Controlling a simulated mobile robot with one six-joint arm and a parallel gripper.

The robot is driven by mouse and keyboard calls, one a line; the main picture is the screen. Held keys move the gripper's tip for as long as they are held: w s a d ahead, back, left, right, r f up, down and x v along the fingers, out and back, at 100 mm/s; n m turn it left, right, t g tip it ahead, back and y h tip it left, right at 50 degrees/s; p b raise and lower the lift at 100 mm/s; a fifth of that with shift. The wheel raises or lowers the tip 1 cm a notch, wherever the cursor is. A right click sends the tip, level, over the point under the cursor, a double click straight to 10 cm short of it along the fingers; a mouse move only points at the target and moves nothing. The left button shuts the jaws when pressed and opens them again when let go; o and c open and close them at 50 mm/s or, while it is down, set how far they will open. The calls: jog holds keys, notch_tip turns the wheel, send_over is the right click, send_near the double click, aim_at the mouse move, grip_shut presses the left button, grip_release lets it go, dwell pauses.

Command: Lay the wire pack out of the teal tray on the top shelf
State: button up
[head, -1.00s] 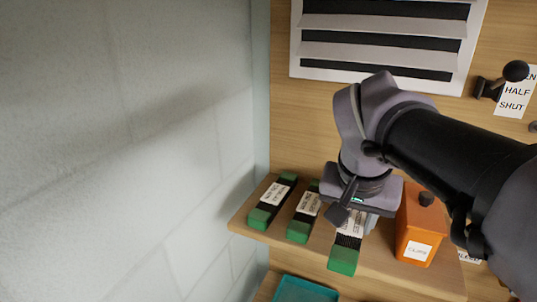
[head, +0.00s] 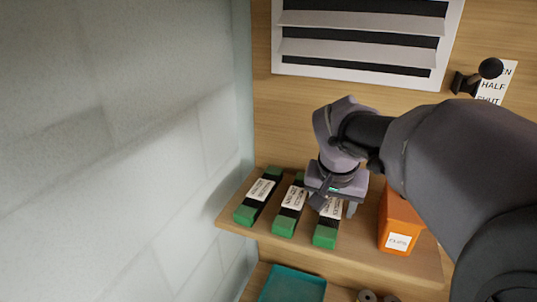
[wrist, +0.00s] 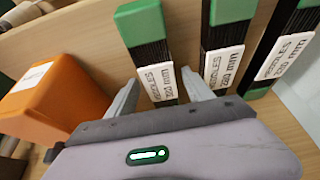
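Three black packs with green ends and white labels lie side by side on the top shelf (head: 365,255). The rightmost pack in the head view (head: 325,238), taken as the wire pack, is under my gripper (head: 340,208). In the wrist view this pack (wrist: 151,52) lies between my two fingers (wrist: 159,78), with a small gap visible beside the right finger. My gripper looks open around it. The label print is too small to read surely. The teal tray (head: 292,284) is below the shelf, cut by the frame's lower edge; its visible part is empty.
The middle pack (head: 285,224) and the left pack (head: 246,215) lie close by. An orange bin (head: 397,228) stands right of my gripper. A wall (head: 130,150) bounds the left side. A louvred panel (head: 360,72) and a black-knobbed lever (head: 490,69) are on the back board.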

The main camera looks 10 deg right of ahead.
jog(key=shift+r+p, duration=0.3)
jog(key=v, duration=1.1)
jog(key=shift+r+b, duration=0.35)
jog(key=shift+b, duration=0.05)
jog(key=shift+s, duration=0.1)
